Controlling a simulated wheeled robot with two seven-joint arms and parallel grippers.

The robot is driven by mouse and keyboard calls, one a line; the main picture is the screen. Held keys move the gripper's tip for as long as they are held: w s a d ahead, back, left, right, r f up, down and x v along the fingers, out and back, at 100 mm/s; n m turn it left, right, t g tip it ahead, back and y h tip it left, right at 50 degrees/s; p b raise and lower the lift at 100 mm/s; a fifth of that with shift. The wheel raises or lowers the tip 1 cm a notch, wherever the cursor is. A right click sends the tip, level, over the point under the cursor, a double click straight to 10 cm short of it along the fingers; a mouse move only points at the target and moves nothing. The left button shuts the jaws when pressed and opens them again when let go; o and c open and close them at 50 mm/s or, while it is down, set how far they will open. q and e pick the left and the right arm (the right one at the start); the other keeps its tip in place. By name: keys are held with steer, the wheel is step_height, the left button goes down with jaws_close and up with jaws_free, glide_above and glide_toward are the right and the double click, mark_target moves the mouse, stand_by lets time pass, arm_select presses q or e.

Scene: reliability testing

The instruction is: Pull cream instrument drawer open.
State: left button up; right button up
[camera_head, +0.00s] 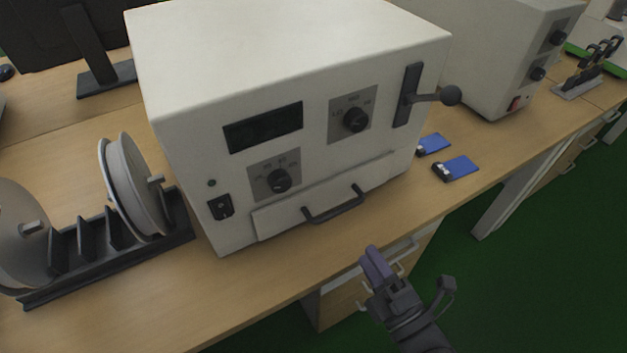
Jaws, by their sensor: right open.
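The cream instrument (235,75) stands on the wooden bench. Its cream drawer (283,217) is a wide low panel along the bottom of the front face, and it looks shut. A dark bar handle (335,206) sticks out from the drawer front. My right gripper (374,263) is in front of the bench edge, below and to the right of the handle and apart from it. It is open, with nothing seen between its fingers. My left gripper is not in view.
A lever with a black ball knob (451,95) juts from the instrument's right side. Blue cards (458,168) lie on the bench to the right. A dark rack with reels (130,190) stands at left. Bench drawers (345,300) sit below the edge. The bench front strip is clear.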

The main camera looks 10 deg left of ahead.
mark_target(339, 208)
steer(key=shift+n+y, duration=0.3)
steer(key=x, duration=0.3)
steer(key=b+x, duration=0.1)
steer(key=x, duration=0.2)
steer(key=r+x, duration=0.1)
steer(key=x, duration=0.2)
steer(key=shift+a+r+b, duration=0.1)
steer(key=shift+b, duration=0.3)
steer(key=shift+w+a, duration=0.15)
steer(key=shift+w+a+r, duration=0.1)
steer(key=shift+c, duration=0.4)
jaws_close()
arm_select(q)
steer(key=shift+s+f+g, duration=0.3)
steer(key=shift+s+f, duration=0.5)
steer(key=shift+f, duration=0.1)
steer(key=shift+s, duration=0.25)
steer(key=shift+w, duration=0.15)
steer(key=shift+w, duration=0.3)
